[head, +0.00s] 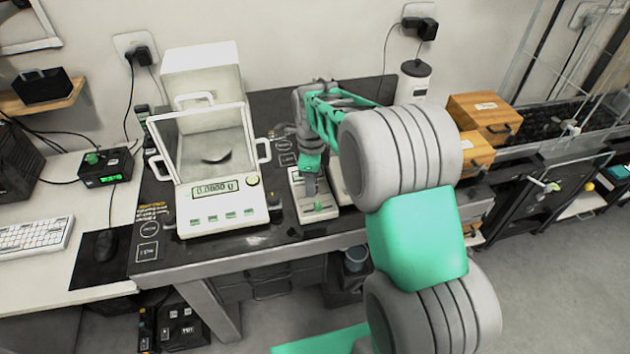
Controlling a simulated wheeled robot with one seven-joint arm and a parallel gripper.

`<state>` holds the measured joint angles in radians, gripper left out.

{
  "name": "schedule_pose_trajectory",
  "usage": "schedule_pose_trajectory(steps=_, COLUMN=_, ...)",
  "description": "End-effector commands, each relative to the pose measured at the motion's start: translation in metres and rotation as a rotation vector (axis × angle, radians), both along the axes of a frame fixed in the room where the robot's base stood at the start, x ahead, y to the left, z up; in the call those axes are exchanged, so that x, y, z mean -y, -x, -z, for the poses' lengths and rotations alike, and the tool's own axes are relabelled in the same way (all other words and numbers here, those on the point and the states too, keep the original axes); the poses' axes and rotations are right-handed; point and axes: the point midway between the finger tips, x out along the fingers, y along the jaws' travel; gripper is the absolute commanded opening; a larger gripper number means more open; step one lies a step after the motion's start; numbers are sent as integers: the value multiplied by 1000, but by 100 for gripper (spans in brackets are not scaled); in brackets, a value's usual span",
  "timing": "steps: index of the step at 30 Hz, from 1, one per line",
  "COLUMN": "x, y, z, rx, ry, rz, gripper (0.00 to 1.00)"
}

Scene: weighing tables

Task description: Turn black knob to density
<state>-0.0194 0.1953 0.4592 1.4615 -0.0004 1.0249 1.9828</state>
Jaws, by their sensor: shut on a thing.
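My gripper (311,186) points down over a small pale instrument (304,213) on the dark bench top, just right of the balance. It is shut at the instrument's upper face, on what seems to be the black knob. The fingers hide the knob, so its pointer and any density mark cannot be read.
A white balance (225,217) with a glass draft shield stands close on the left, its display lit. A white-and-black canister (413,83) and wooden boxes (483,112) stand to the right. A black box with a green knob (105,170) is at far left.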

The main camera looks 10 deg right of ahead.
Motion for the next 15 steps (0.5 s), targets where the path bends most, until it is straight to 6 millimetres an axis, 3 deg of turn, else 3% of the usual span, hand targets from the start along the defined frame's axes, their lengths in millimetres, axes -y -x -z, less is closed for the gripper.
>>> schedule_pose_trajectory(steps=15, x=2, y=-1, z=-2, rx=4, ry=1, rz=114, gripper=0)
